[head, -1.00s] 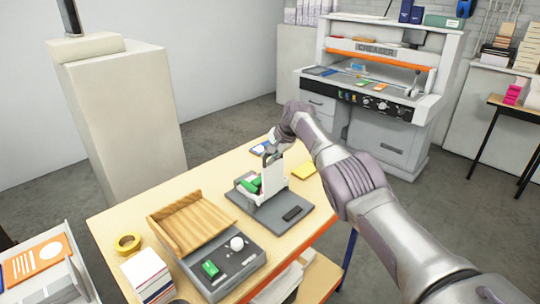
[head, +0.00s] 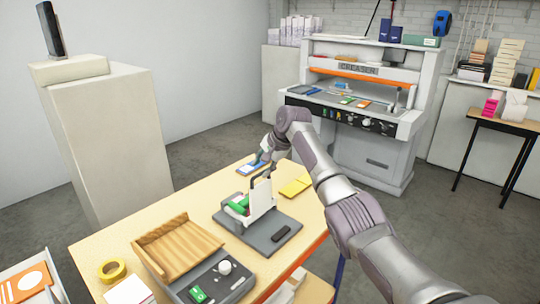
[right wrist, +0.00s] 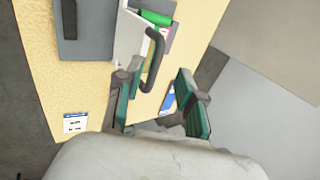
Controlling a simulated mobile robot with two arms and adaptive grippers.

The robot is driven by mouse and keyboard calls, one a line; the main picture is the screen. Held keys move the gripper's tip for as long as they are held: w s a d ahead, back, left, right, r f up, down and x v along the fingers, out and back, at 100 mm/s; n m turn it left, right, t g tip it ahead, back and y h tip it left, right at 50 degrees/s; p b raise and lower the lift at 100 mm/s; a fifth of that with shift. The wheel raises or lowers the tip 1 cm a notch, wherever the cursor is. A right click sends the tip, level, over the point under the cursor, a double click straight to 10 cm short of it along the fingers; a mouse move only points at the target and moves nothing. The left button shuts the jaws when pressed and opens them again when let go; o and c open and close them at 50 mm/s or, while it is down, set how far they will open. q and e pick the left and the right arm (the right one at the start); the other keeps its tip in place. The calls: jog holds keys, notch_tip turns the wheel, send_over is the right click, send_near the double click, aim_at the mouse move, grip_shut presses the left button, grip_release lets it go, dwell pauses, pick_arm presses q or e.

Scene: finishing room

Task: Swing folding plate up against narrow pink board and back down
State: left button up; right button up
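The folding plate (head: 262,200) is white and stands upright on the dark grey base (head: 283,232) of a small device on the table. A black looped handle (head: 256,178) sticks out from it. The handle also shows in the right wrist view (right wrist: 156,58). A green part (head: 238,207) lies beside the plate's left face. A narrow pink strip is only partly visible beneath it. My right gripper (head: 265,157) is just behind the handle; in the right wrist view (right wrist: 155,98) its fingers are apart, with the handle's lower end near the left finger. My left gripper is out of view.
A wooden tray (head: 177,243) and a control box (head: 222,283) are at the front of the table (head: 110,240), near yellow tape (head: 111,267). A blue card (head: 250,168) lies behind. The creaser machine (head: 375,130) stands beyond.

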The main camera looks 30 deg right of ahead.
jog(key=v, duration=0.6)
jog(key=shift+s, duration=0.1)
dwell(0.4)
